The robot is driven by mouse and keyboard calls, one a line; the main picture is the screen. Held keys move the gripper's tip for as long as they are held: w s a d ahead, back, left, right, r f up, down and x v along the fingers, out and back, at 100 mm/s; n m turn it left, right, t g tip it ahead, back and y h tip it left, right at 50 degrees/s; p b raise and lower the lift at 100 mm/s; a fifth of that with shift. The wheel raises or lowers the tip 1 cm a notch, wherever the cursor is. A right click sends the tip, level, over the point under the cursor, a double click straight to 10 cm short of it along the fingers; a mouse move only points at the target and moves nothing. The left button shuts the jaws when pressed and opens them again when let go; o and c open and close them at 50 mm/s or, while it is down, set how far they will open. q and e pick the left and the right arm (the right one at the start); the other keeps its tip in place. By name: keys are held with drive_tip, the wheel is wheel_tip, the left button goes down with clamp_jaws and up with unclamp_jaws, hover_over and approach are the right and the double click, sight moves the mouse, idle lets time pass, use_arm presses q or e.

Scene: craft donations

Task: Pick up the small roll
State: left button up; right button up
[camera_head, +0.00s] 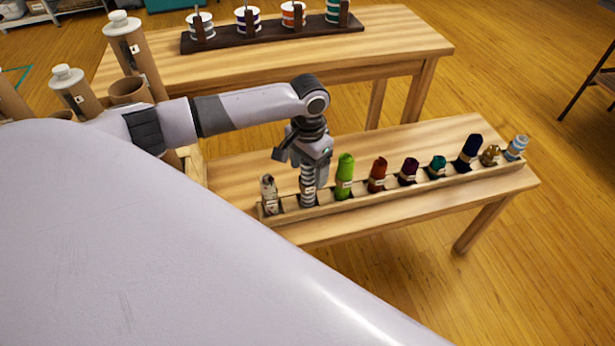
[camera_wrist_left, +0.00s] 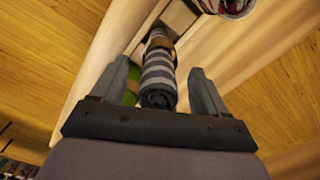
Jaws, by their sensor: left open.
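A wooden rack (camera_head: 400,196) on the near table holds a row of fabric rolls standing upright. My left gripper (camera_head: 308,172) is above the grey-and-white striped roll (camera_head: 308,192), second from the left. In the left wrist view the striped roll (camera_wrist_left: 158,78) is between the two open fingers, with gaps at both sides. A pale patterned roll (camera_head: 269,194) stands to its left and a bright green roll (camera_head: 345,177) to its right. Further right are a rust roll (camera_head: 377,175), a maroon roll (camera_head: 409,171) and a short teal roll (camera_head: 437,167). My right gripper is out of view.
A navy roll (camera_head: 470,151), a golden roll (camera_head: 490,155) and a light-blue patterned roll (camera_head: 516,148) end the row. Behind, a second table (camera_head: 390,40) bears a dark rack (camera_head: 275,35) with several spools. Brown tubes (camera_head: 135,52) stand at the left. The near table (camera_head: 440,135) is bare behind the rack.

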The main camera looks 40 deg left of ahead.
use_arm(q)
clamp_jaws()
drive_tip(key=shift+r, duration=0.1)
